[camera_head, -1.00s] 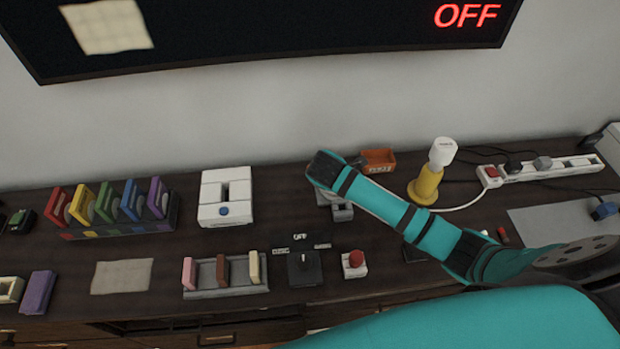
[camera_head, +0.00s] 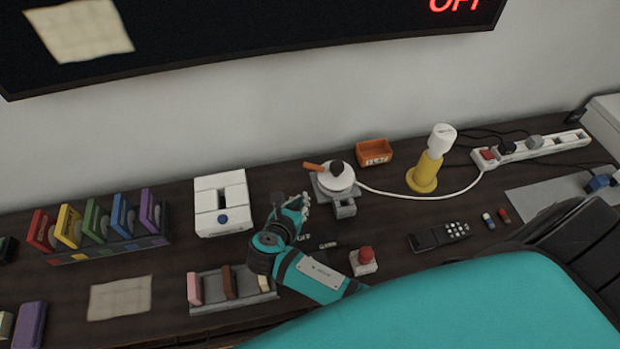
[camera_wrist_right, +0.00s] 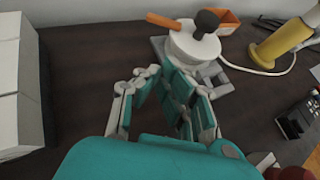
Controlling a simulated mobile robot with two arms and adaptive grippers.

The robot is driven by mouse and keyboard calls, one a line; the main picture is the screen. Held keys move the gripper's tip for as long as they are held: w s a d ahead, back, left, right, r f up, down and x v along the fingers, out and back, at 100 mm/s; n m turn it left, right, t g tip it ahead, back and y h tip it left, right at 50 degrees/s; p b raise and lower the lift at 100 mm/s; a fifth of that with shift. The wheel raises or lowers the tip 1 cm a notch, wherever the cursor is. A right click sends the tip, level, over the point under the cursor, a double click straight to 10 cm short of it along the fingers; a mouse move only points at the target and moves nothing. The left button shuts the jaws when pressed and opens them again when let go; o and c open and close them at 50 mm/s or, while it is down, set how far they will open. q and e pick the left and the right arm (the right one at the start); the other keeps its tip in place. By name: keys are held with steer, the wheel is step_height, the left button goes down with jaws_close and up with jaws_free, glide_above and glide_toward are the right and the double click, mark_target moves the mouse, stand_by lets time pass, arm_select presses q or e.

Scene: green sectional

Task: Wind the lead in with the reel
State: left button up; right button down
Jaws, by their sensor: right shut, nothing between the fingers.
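The reel (camera_head: 338,177) is a white drum with a dark knob on top and an orange lever at its left, on a grey base. It also shows in the right wrist view (camera_wrist_right: 192,48). The white lead (camera_head: 425,196) leaves the drum's right side and curves past the yellow stand to the power strip (camera_head: 545,150). My right gripper (camera_head: 304,204) is shut and empty, left of the reel and nearer the front, apart from it in the head view. In the right wrist view its fingers (camera_wrist_right: 160,88) point towards the reel. My left gripper is not in view.
A white box (camera_head: 221,204) stands left of my right gripper. A yellow stand with a white top (camera_head: 427,170) and an orange bin (camera_head: 374,152) stand right of the reel. A red button (camera_head: 364,259) and a block tray (camera_head: 235,300) lie nearer the front edge.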

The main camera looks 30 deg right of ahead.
mark_target(331, 170)
steer(key=x, duration=0.6)
steer(key=w+d, duration=0.2)
steer(key=shift+w+d+p, duration=0.25)
steer(key=shift+w+p, duration=0.05)
steer(key=shift+p, duration=0.1)
steer(key=shift+w+d+f, duration=0.1)
steer(key=shift+w+d, duration=0.2)
steer(key=shift+d, duration=0.05)
steer(key=shift+w, duration=0.1)
